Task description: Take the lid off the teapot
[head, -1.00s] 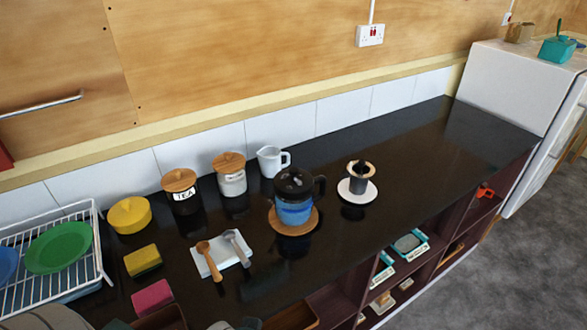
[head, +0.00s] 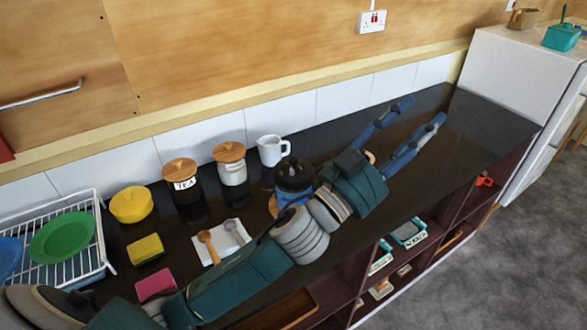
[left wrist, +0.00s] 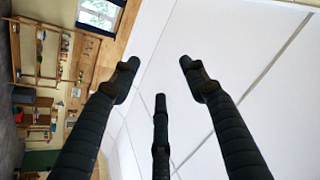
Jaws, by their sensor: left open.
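The teapot (head: 287,198) has a blue body and a black lid (head: 294,173). It stands on a round wooden coaster (head: 272,207) on the black counter, and the lid sits on top. My left arm crosses in front of it and hides its lower right part and handle. My left gripper (head: 413,128) is open and empty, beyond the teapot to the right, with its fingers spread over the counter. The left wrist view shows its spread dark fingers (left wrist: 158,75) with nothing between them. My right gripper is not in view.
Behind the teapot stand a white jug (head: 272,150), a canister (head: 231,165) and a tea canister (head: 181,180). Spoons (head: 209,245) lie on a white cloth. The counter's far right end is clear.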

